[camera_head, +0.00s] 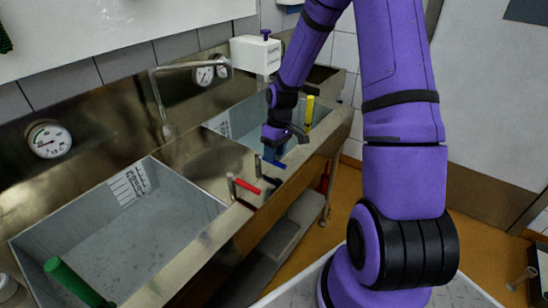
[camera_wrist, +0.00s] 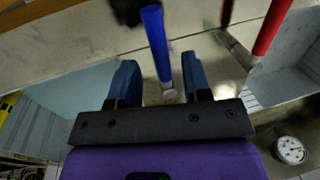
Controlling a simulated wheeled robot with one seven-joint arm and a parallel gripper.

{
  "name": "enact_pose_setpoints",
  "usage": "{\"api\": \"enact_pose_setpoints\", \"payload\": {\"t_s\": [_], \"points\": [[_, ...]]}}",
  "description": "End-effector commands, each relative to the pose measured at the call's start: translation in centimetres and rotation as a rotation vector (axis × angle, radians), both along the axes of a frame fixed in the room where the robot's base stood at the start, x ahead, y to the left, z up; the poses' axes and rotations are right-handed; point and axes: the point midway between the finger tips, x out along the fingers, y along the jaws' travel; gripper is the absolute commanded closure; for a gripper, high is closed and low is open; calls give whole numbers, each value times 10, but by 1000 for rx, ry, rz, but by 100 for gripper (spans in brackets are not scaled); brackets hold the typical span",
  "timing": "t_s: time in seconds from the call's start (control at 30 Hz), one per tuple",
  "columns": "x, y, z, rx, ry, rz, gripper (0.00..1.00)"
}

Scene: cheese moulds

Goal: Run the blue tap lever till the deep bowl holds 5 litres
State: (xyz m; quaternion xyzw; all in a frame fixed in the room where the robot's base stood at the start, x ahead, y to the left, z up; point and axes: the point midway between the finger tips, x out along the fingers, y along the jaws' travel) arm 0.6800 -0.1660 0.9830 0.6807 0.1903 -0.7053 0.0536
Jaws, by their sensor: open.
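The blue tap lever (camera_wrist: 156,42) runs between the two blue fingers of my open gripper (camera_wrist: 160,72) in the wrist view, with a gap on each side. In the head view my gripper (camera_head: 272,153) is low over the front rim of the sink unit and partly hides the lever. The red lever (camera_head: 246,186) stands to its left, apart from the gripper. Two basins show: a near one (camera_head: 150,225) with a scale label, and a far one (camera_head: 235,122), also with a scale, partly hidden by my arm. I cannot tell the water level in either, nor which is the deep bowl.
A bent spout (camera_head: 156,95) rises behind the basins, its end turned right. A dial gauge (camera_head: 48,139) is on the back panel. A white box (camera_head: 255,54) stands behind.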

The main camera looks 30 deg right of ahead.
Motion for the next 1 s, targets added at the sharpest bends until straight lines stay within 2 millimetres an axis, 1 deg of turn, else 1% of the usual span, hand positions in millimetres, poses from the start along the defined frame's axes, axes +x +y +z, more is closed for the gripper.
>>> {"api": "enact_pose_setpoints", "payload": {"t_s": [0.03,0.2,0.53,0.57,0.6,0.67,0.7,0.73,1.0], "points": [[0,2,-6,2,1,1,56],[-1,4,-18,0,-1,0,56],[-1,4,-20,0,-1,0,56],[-1,4,-20,0,-1,0,63],[-1,4,-20,0,-1,0,72],[-1,4,-20,0,-1,0,86],[-1,4,-20,0,-1,0,95],[-1,4,-20,0,-1,0,100],[-1,3,-20,0,-1,10,100]]}}
